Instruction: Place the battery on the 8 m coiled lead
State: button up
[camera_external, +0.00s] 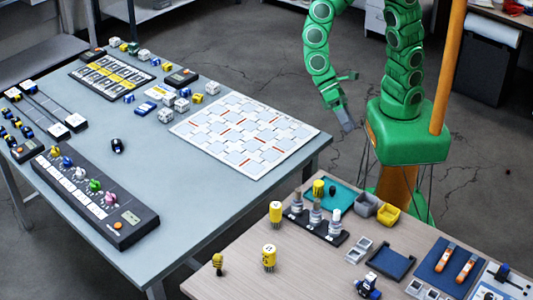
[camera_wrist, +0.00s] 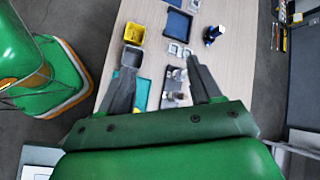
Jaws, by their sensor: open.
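I cannot tell for sure which thing is the battery or the 8 m coiled lead; any labels are too small to read. Yellow cylinders stand on the wooden table: one at the back left (camera_external: 275,211), one nearer the front (camera_external: 269,257) and one on the teal mat (camera_external: 318,187). A small yellow-and-black piece (camera_external: 217,263) stands near the table's left edge. My gripper (camera_external: 346,122) hangs in the air beyond the wooden table, apart from everything on it. In the wrist view my gripper (camera_wrist: 162,56) has its grey fingers wide apart with nothing between them.
The wooden table holds a black rack (camera_external: 326,236) with pale-topped posts, a grey bin (camera_external: 367,204), a yellow bin (camera_external: 389,215), a blue tray (camera_external: 390,262) and a navy mat (camera_external: 434,267) with orange tools. The grey table (camera_external: 200,205) at left carries a white patterned board (camera_external: 245,133).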

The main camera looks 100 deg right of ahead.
jog(key=s+d+r+n+t+h, duration=0.1)
jog(key=s+d, duration=0.3)
jog(key=d, duration=0.7)
jog(key=s+d+r+n+t+h, duration=0.1)
jog(key=s+d+h, duration=0.3)
jog(key=d, duration=0.8)
jog(key=s+d+r+n+t+h, duration=0.1)
jog(key=s+d, duration=0.4)
jog(key=d, duration=0.6)
jog(key=shift+s+d+r+t+h, duration=0.2)
jog(key=shift+t+h, duration=0.1)
jog(key=shift+h, duration=0.4)
jog(key=shift+a, duration=0.1)
